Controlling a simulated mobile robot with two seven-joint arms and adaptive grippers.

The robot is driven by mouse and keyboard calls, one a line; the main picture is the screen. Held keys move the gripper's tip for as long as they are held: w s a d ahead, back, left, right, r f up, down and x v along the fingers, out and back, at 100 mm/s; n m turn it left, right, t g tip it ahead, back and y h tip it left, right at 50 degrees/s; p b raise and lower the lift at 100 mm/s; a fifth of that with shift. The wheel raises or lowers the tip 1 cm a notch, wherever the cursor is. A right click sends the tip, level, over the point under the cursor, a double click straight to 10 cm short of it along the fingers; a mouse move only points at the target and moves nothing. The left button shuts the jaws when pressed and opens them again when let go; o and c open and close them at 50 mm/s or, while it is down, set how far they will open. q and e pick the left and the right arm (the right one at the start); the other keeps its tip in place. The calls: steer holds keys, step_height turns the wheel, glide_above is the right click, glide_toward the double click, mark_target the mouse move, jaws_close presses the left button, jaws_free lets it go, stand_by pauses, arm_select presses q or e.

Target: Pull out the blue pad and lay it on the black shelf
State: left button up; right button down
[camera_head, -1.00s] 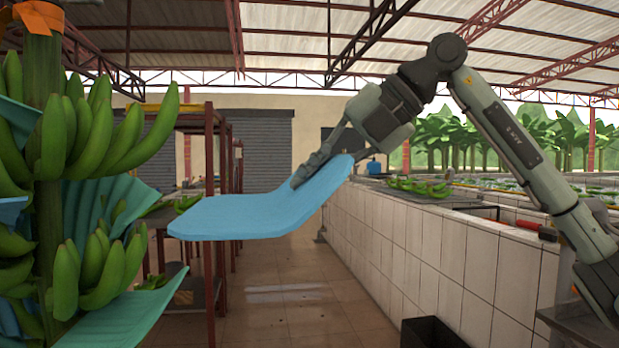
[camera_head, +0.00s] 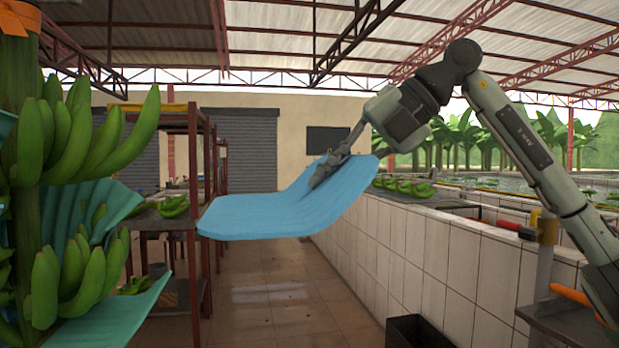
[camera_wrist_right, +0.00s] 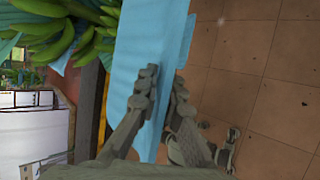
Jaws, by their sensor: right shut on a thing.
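The blue pad (camera_head: 275,215) hangs bent in the air in the middle of the head view, clear of the stem on the left. My right gripper (camera_head: 318,178) is shut on the blue pad near its right, upturned part. The wrist view shows my right gripper's fingers (camera_wrist_right: 163,95) on either side of the pad (camera_wrist_right: 143,45). My left gripper is not in view. I cannot make out for certain which surface is the black shelf.
A hanging banana stem (camera_head: 60,190) with green bunches and other blue-green pads (camera_head: 115,315) fills the left side. A tiled wall (camera_head: 420,250) runs along the right, with a dark bin (camera_head: 420,330) at its foot. A rusty rack (camera_head: 195,210) stands behind the pad.

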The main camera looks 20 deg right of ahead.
steer(key=s+d, duration=0.2)
steer(key=d, duration=0.9)
steer(key=shift+d, duration=0.3)
steer(key=a, duration=0.4)
steer(key=w+a, duration=0.1)
steer(key=a, duration=0.3)
steer(key=w+a, duration=0.1)
steer(key=a, duration=0.2)
steer(key=shift+a, duration=0.4)
steer(key=shift+d, duration=0.15)
